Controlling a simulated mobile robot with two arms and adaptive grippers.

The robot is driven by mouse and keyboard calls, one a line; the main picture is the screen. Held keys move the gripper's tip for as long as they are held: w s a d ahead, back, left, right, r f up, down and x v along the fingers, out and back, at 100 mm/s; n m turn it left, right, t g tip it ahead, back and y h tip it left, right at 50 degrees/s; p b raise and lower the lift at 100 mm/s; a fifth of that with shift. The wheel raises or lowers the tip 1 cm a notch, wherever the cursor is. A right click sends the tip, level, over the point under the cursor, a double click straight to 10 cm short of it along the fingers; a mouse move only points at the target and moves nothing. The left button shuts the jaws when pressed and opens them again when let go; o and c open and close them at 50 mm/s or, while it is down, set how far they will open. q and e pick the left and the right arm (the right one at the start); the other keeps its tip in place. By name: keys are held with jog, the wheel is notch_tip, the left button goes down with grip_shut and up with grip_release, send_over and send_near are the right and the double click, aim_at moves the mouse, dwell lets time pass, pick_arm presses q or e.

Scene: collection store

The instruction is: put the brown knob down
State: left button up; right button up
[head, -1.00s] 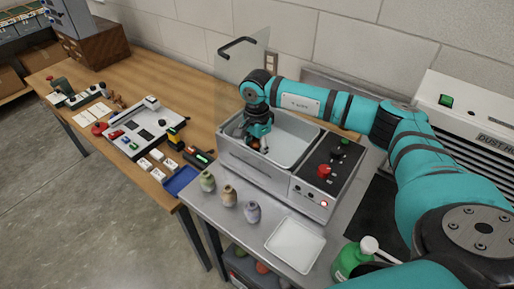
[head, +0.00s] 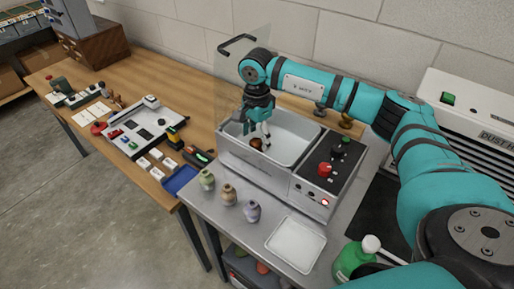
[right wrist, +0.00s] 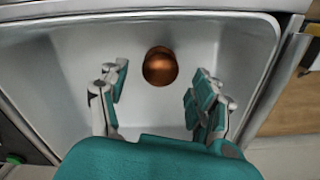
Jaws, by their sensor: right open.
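The brown knob (right wrist: 160,66) is a round, shiny copper-brown piece inside the metal basin (right wrist: 90,50). In the head view the knob (head: 256,144) shows low in the basin (head: 295,135), near its left end. My right gripper (right wrist: 161,88) is open, with its two fingers spread on either side and the knob apart from both, a little beyond the fingertips in the wrist view. In the head view my right gripper (head: 258,132) hangs over the basin, above the knob. My left gripper is not in view.
A clear lid with a black handle (head: 237,41) stands raised behind the basin. A panel with a red knob (head: 324,170) adjoins on the right. Several small vases, including a purple one (head: 252,211), and a white tray (head: 295,246) stand in front.

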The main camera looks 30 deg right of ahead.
aim_at(257, 144)
notch_tip(257, 144, up, 8)
jog(key=b, duration=0.1)
jog(key=shift+f, duration=0.2)
jog(key=shift+a+f, duration=0.1)
dwell(0.4)
